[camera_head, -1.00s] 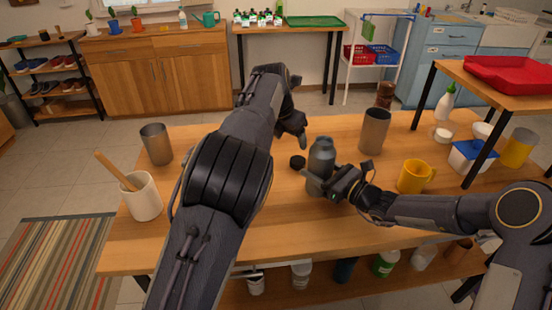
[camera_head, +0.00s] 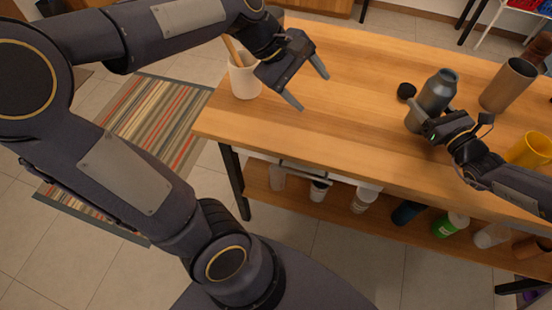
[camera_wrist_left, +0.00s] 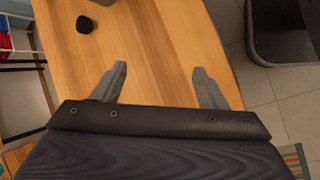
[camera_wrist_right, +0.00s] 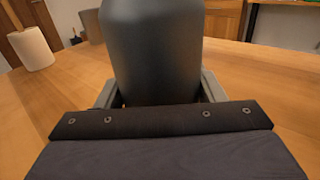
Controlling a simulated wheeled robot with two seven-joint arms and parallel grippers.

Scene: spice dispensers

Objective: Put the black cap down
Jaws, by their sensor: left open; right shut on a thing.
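The black cap (camera_head: 406,91) lies on the wooden table (camera_head: 350,75), just left of the grey bottle (camera_head: 438,90). The cap also shows in the left wrist view (camera_wrist_left: 85,24), apart from the fingers. My left gripper (camera_head: 308,90) is open and empty, above the table to the left of the cap. It also shows open in the left wrist view (camera_wrist_left: 160,85). My right gripper (camera_head: 425,130) is shut on the grey bottle, which stands uncapped on the table. In the right wrist view the bottle (camera_wrist_right: 152,50) fills the space between the fingers.
A white cup (camera_head: 244,78) with a wooden utensil stands near the left table end, close to my left gripper. A metal cup (camera_head: 507,85) and a yellow mug (camera_head: 530,150) are at the right. The table middle is clear.

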